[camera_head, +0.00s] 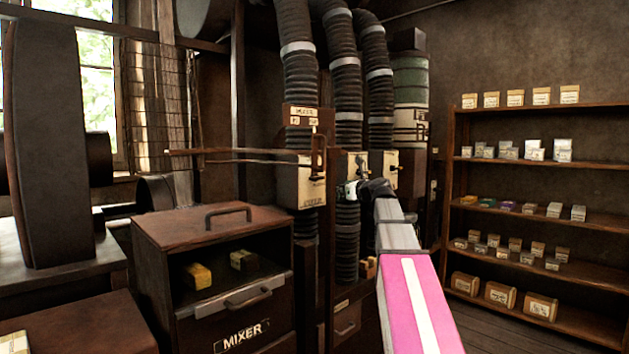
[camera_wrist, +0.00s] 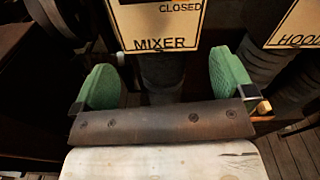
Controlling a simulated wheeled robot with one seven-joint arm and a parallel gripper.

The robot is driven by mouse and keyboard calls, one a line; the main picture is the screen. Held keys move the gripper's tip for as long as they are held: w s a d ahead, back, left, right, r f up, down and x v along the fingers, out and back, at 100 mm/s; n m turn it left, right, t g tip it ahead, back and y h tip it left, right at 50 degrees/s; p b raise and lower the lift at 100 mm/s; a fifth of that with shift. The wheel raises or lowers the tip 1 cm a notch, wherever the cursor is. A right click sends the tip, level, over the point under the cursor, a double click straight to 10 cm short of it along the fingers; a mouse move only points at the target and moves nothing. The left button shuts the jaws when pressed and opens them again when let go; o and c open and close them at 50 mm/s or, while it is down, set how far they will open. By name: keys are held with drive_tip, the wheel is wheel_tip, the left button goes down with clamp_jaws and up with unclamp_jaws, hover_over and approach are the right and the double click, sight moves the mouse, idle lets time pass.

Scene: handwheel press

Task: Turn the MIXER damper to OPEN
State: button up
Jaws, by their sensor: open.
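The cream MIXER damper box (camera_head: 311,186) sits on the left one of several ribbed ducts, under a small MIXER sign (camera_head: 303,115). A dark handle (camera_head: 318,155) stands at its upper right side. In the wrist view, the lower part of its plate (camera_wrist: 158,22) reads CLOSED and MIXER; the handle is out of that frame. My gripper (camera_head: 352,190) is just right of the box in the head view. In the wrist view, its green pads (camera_wrist: 165,82) are wide apart and empty, below the plate, with a dark duct behind them.
A second plate (camera_wrist: 292,25), its lettering cut off, is at the right in the wrist view. A long thin bar (camera_head: 235,153) crosses left of the damper. A cabinet marked MIXER (camera_head: 240,335) stands below left. Shelves (camera_head: 540,187) with small boxes line the right wall.

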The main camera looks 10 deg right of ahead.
sight(321, 178)
drive_tip(key=shift+m+t, duration=0.3)
drive_tip(key=shift+m, duration=0.4)
drive_tip(key=w+a+r, duration=0.1)
drive_tip(key=w+a, duration=0.1)
drive_tip(key=w+a+r, duration=0.1)
drive_tip(key=w+a, duration=0.1)
drive_tip(key=w, duration=0.1)
drive_tip(key=w+a+r, duration=0.1)
drive_tip(key=w+a, duration=0.1)
drive_tip(key=w, duration=0.1)
drive_tip(key=shift+w+a, duration=0.2)
drive_tip(key=shift+a, duration=0.15)
drive_tip(key=shift+c, duration=0.3)
drive_tip(key=c, duration=0.6)
